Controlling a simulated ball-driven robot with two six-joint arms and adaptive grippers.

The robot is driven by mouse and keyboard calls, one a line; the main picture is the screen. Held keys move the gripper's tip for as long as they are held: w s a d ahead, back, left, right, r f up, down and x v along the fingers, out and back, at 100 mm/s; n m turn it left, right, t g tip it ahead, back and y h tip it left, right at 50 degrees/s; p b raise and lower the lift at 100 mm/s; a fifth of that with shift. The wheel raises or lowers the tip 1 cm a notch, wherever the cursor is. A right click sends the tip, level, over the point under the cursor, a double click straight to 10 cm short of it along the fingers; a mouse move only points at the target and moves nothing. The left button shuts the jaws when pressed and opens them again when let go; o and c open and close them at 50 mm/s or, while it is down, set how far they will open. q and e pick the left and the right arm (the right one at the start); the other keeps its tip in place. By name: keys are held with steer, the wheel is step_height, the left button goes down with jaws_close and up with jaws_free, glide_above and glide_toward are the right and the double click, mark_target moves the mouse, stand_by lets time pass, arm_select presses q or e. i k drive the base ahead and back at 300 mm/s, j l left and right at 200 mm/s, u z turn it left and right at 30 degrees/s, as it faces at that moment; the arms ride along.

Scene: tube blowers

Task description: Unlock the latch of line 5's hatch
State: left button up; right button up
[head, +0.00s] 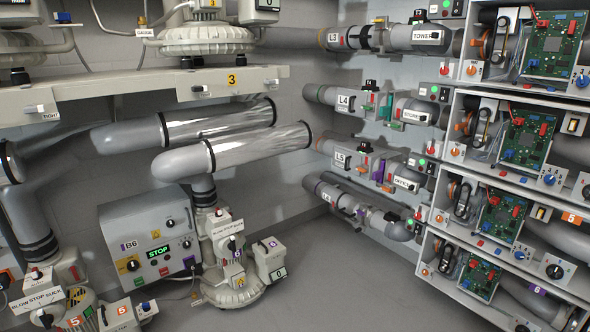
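The line marked L5 (340,157) is a grey pipe on the far wall, right of centre, between the L4 and L6 lines. Its boxy hatch section (358,161) carries a small black and orange fitting (365,146) on top. A purple piece (380,170) stands at its right end, beside the pipe part labelled OFFICE (404,184). The latch is too small to tell apart, and I cannot tell whether it is locked. Neither of my grippers shows in the head view.
Line L4 (345,101) runs above L5. Shelves with green circuit boards (521,141) fill the right side. A grey control box labelled B6 (150,240) and a blower (230,260) stand lower left. The grey floor (350,275) before the pipes is clear.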

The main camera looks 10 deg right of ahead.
mark_target(363, 168)
steer(key=i+l, duration=0.1)
steer(key=l, duration=0.25)
steer(key=i+l, duration=0.1)
steer(key=l, duration=0.2)
steer(key=i+l+z, duration=0.1)
steer(key=l, duration=0.25)
steer(key=i+l, duration=0.1)
steer(key=l, duration=0.2)
steer(key=i+l+u, duration=0.15)
steer(key=l, duration=0.45)
steer(key=i+l+u, duration=0.15)
steer(key=l, duration=0.45)
steer(key=l+u, duration=0.1)
steer(key=l, duration=0.5)
steer(key=k+l, duration=0.1)
steer(key=l, duration=0.25)
steer(key=k+l+u, duration=0.15)
steer(key=l, duration=0.2)
steer(key=k+l, duration=0.1)
steer(key=l, duration=0.25)
